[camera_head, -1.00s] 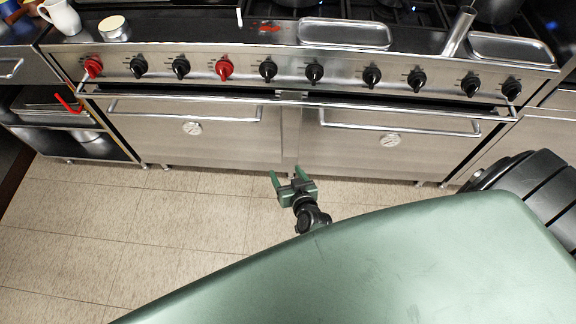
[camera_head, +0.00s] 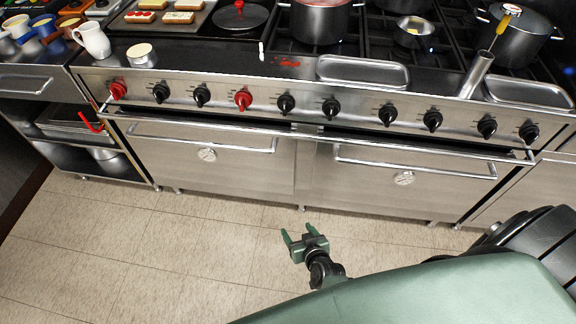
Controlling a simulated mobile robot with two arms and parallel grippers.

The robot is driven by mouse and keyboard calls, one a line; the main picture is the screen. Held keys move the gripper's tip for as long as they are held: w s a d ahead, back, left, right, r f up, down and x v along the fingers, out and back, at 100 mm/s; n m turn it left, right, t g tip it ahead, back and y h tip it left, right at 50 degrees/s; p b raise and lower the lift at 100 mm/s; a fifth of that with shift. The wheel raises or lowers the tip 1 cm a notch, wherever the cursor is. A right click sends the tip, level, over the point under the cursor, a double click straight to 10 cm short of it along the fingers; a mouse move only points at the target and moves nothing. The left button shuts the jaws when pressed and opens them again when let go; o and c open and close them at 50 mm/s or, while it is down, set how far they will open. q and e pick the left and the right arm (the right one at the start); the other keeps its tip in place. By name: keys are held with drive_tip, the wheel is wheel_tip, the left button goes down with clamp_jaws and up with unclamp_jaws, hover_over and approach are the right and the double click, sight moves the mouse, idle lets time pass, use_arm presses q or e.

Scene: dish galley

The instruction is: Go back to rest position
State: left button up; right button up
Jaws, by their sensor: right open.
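My right gripper (camera_head: 297,240) shows low in the middle of the head view. It is green, open and empty, with its two fingers apart. It hangs over the tiled floor in front of the stove (camera_head: 240,160) and touches nothing that I can see. My left gripper is not in view.
Two oven doors with bar handles (camera_head: 415,158) face me below a row of knobs. On top stand a red-filled pot (camera_head: 320,22), metal trays (camera_head: 370,72), a white pitcher (camera_head: 93,40) and a tray of bread slices (camera_head: 165,17). Tiled floor (camera_head: 150,250) is clear at left.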

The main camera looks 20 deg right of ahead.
drive_tip(key=s+f+n+g, duration=0.1)
drive_tip(key=s+f+g, duration=0.1)
drive_tip(key=s+f, duration=0.3)
drive_tip(key=s+f+n+g, duration=0.1)
drive_tip(key=s+f+g, duration=0.2)
drive_tip(key=s, duration=0.9)
drive_tip(key=s+d+f+n+g, duration=0.1)
drive_tip(key=s+f+g, duration=0.2)
drive_tip(key=s+f, duration=0.5)
drive_tip(key=shift+s+n+y, duration=0.3)
drive_tip(key=shift+s+y, duration=0.1)
drive_tip(key=shift+s, duration=0.45)
drive_tip(key=s+d, duration=0.1)
drive_tip(key=s, duration=0.1)
drive_tip(key=s+f+g, duration=0.1)
drive_tip(key=s, duration=0.2)
drive_tip(key=s+d+f+g, duration=0.1)
drive_tip(key=s, duration=0.2)
drive_tip(key=shift+s+d+n+h, duration=0.25)
drive_tip(key=shift+d+n+h, duration=0.05)
drive_tip(key=shift+c, duration=0.3)
